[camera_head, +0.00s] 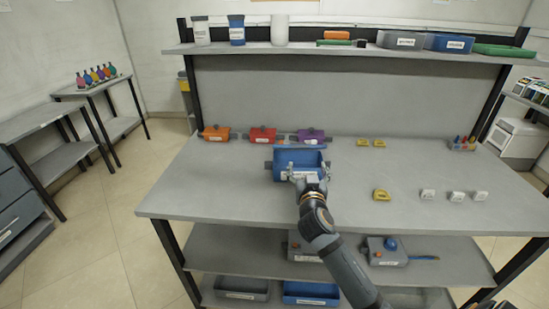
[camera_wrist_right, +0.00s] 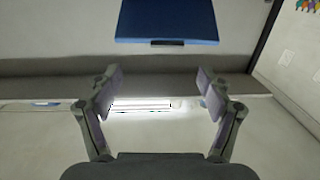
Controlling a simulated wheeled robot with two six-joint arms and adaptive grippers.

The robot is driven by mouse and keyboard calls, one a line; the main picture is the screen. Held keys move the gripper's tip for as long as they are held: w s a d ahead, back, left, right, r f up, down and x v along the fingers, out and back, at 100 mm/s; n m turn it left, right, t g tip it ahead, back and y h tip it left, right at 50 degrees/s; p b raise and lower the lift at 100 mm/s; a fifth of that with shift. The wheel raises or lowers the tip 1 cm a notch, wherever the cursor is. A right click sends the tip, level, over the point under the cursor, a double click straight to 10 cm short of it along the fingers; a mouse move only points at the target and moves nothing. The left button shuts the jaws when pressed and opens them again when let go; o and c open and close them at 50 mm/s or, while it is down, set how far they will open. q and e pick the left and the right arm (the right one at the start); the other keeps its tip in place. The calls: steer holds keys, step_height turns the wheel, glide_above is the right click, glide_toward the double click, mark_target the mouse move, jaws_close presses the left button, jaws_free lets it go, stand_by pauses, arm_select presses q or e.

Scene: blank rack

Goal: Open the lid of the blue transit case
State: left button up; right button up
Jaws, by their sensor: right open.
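The blue transit case (camera_head: 285,174) stands on the tabletop, left of the middle, with a white label on its front. Its lid (camera_head: 300,156) appears raised and tilted up at the back. My right gripper (camera_head: 308,176) is at the front of the case and hides part of it. In the right wrist view my right gripper (camera_wrist_right: 158,88) is open with nothing between the fingers. A blue panel with a dark tab (camera_wrist_right: 168,22) shows beyond the fingertips, apart from them; it looks like part of the case. My left gripper is not in view.
Orange (camera_head: 216,133), red (camera_head: 263,134) and purple (camera_head: 311,136) cases stand behind the blue one. Yellow pieces (camera_head: 381,195) and white blocks (camera_head: 457,197) lie to the right. An upper shelf (camera_head: 350,50) spans the back. The table's left front is clear.

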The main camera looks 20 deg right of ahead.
mark_target(300, 146)
steer(key=p+x, duration=0.1)
steer(key=x, duration=0.5)
steer(key=a+p+x, duration=0.1)
steer(key=x, duration=0.3)
steer(key=shift+w+r+p, duration=0.25)
steer(key=shift+w+p, duration=0.1)
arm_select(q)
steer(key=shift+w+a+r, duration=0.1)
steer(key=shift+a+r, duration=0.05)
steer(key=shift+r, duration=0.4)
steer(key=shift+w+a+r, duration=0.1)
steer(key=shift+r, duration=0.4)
arm_select(e)
steer(key=shift+c, duration=0.2)
steer(key=c, duration=0.7)
jaws_close()
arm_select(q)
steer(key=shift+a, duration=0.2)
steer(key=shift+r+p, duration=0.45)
arm_select(e)
steer(key=shift+r, duration=0.2)
